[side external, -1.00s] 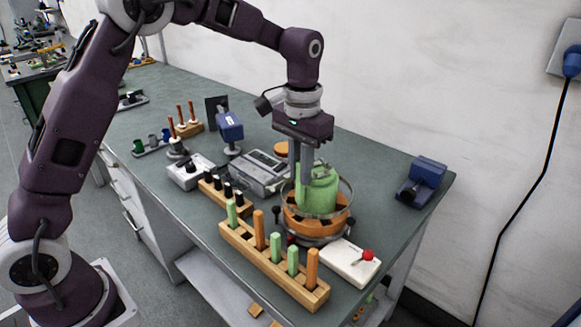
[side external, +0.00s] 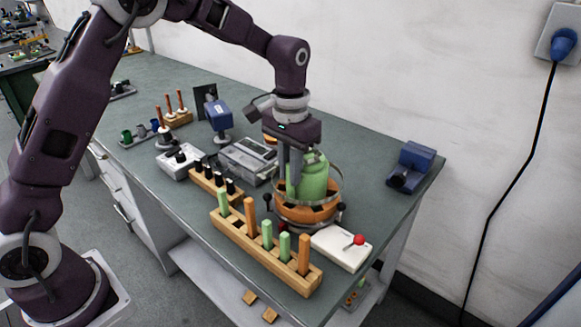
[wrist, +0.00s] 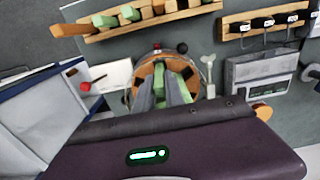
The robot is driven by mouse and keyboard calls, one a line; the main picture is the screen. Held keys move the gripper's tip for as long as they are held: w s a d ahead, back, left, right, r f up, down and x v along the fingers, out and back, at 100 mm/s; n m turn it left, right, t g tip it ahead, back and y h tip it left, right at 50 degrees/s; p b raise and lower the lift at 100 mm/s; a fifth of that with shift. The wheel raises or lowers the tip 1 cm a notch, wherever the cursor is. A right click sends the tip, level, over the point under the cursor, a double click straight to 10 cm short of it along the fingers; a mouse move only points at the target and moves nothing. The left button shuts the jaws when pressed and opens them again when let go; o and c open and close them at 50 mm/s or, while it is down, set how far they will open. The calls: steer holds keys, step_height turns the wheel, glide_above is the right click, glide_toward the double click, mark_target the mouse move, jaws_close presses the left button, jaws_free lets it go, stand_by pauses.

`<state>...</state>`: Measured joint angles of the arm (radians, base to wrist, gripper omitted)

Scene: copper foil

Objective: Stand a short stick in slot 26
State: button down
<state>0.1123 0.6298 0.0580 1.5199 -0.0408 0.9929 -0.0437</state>
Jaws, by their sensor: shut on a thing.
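My gripper (side external: 290,180) points down at the green round body (side external: 314,176) on an orange slotted ring (side external: 305,213). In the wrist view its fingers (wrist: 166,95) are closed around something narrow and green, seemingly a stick. Its lower end is hidden. The fingertips are low over the ring; I cannot tell whether the piece is in a slot. A wooden rack (side external: 262,252) in front holds short green sticks (side external: 267,236) and taller orange sticks (side external: 304,254), all upright. I cannot read any slot number.
A clear guard surrounds the ring. A white box with a red-knobbed lever (side external: 340,248) stands right of it. A grey instrument (side external: 248,160) and a rack of black-topped pieces (side external: 216,183) stand left. A blue device (side external: 411,167) is near the right edge.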

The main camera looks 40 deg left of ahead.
steer(key=shift+f, duration=0.5)
stand_by(0.7)
steer(key=shift+f, duration=0.75)
steer(key=c, duration=1.3)
jaws_free()
steer(key=shift+c, duration=0.2)
steer(key=shift+r, duration=1.05)
